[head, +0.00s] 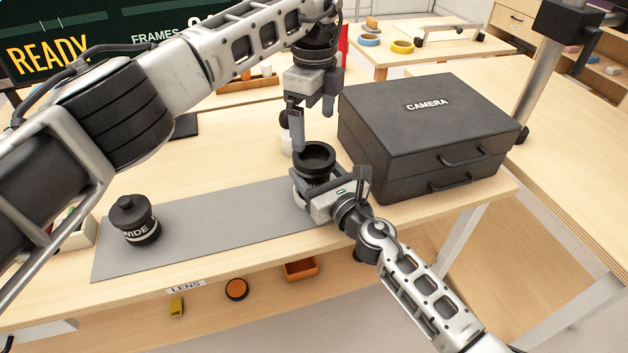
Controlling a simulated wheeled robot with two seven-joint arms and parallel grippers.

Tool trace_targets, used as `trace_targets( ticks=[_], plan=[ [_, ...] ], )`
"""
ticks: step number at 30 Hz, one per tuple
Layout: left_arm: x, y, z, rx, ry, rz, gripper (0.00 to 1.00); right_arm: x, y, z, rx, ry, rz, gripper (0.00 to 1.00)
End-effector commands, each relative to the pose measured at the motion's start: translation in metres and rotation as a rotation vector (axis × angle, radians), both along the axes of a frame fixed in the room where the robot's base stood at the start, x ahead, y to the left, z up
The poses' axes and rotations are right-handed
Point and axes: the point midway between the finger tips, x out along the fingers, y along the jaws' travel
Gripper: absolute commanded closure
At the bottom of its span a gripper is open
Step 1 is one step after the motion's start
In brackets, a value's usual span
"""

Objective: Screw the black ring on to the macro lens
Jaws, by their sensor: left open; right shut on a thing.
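My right gripper (318,186) is shut on a dark cylindrical thing with a round, hollow top (317,157), which looks like the macro lens. It is held upright at the right end of the grey mat. No label can be read on it, and I cannot tell whether its dark rim is the black ring. My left gripper (312,125) is open and points down just above the lens, its fingers apart. I see nothing between them. A white round thing (286,143) is partly hidden behind the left gripper.
A black lens marked WIDE (135,222) stands on the left of the grey mat (215,227). A large black CAMERA case (400,110) stands close on the right. A shelf below holds an orange tray (301,271). The middle of the mat is clear.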

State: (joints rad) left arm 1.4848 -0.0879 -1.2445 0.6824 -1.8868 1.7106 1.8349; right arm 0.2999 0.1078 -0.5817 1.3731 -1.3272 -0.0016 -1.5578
Motion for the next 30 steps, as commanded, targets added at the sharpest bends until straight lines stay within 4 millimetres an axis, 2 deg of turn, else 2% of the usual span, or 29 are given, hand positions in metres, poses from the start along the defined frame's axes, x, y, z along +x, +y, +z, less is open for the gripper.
trace_targets(
  ticks=[9,13,18,26,29,30],
  plan=[
    [-0.001,0.000,-0.050,0.000,0.004,-0.001,0.07,0.000,0.000,0.000,0.000,0.001,0.000,1.00],
    [-0.001,0.000,-0.064,0.000,0.003,-0.001,0.07,0.000,0.000,0.000,0.000,0.001,0.000,1.00],
    [0.000,0.000,-0.073,-0.001,0.000,-0.002,0.07,0.000,0.000,0.000,0.000,0.001,0.000,1.00],
    [0.000,0.000,-0.074,0.000,0.000,-0.001,0.07,0.000,0.000,-0.001,0.000,0.001,0.000,1.00],
    [0.000,0.000,-0.074,0.000,0.000,-0.001,0.32,0.000,0.000,-0.001,0.000,0.001,0.000,1.00],
    [0.000,0.000,-0.073,0.000,0.000,-0.001,0.44,0.000,0.000,-0.001,0.000,0.001,0.000,1.00]
  ],
)
